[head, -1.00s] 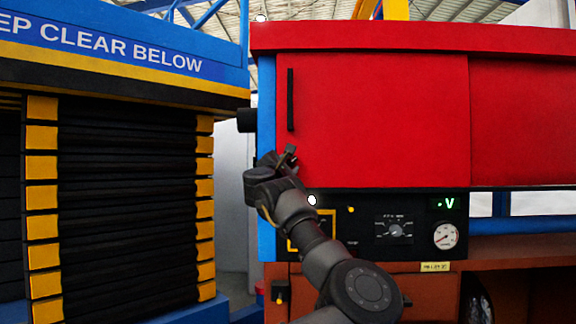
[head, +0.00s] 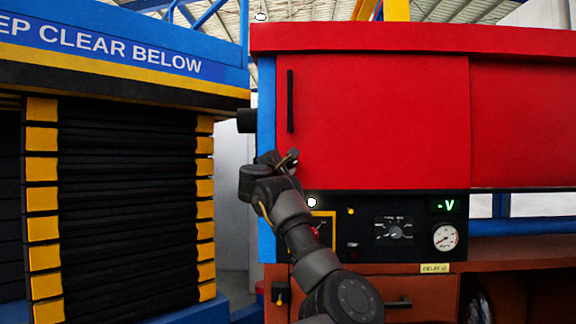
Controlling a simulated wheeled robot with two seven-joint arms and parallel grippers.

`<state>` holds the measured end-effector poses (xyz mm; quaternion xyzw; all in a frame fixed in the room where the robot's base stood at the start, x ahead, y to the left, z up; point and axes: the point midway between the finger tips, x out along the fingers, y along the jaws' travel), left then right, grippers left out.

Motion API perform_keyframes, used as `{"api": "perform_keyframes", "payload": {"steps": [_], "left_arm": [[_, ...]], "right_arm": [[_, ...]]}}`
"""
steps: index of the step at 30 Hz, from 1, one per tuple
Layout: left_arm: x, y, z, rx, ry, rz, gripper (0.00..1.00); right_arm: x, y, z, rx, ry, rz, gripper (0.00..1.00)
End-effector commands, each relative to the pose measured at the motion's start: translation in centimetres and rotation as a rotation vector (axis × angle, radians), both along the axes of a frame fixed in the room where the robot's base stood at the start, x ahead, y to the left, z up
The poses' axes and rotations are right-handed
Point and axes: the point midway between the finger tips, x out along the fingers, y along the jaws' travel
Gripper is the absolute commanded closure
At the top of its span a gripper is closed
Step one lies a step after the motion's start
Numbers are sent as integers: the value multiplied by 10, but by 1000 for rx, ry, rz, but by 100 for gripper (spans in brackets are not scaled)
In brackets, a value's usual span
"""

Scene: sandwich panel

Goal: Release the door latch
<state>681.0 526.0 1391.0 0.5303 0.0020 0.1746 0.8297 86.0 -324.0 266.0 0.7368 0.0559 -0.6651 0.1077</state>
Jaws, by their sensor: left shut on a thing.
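The red door (head: 390,120) is shut at the front of the cabinet, with a long black vertical handle (head: 291,100) near its left edge. My left gripper (head: 285,158) is at the lower left corner of this door, below the handle and above the control panel. Its jaws are shut on the door latch, which the fingers and wrist mostly hide. I cannot make out the latch's position. My right gripper is not in view.
Below the door is a black control panel (head: 371,245) with a knob (head: 395,230), a round gauge (head: 446,237) and a green display (head: 447,205). At left stands a blue-topped machine (head: 120,50) with black bellows (head: 125,200). A narrow gap separates the two.

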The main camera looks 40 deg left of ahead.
Motion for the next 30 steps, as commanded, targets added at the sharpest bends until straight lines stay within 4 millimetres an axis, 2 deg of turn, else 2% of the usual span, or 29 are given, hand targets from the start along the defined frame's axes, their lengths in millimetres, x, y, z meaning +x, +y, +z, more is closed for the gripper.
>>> {"api": "perform_keyframes", "payload": {"steps": [15, 24, 30], "left_arm": [[0, 2, 4, 305, 237, 0, 100], [0, 1, 3, 389, 299, -2, 100], [0, 1, 3, 405, 310, -2, 100]], "right_arm": [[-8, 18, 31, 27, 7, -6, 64], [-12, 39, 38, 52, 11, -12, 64], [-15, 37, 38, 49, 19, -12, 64]]}}
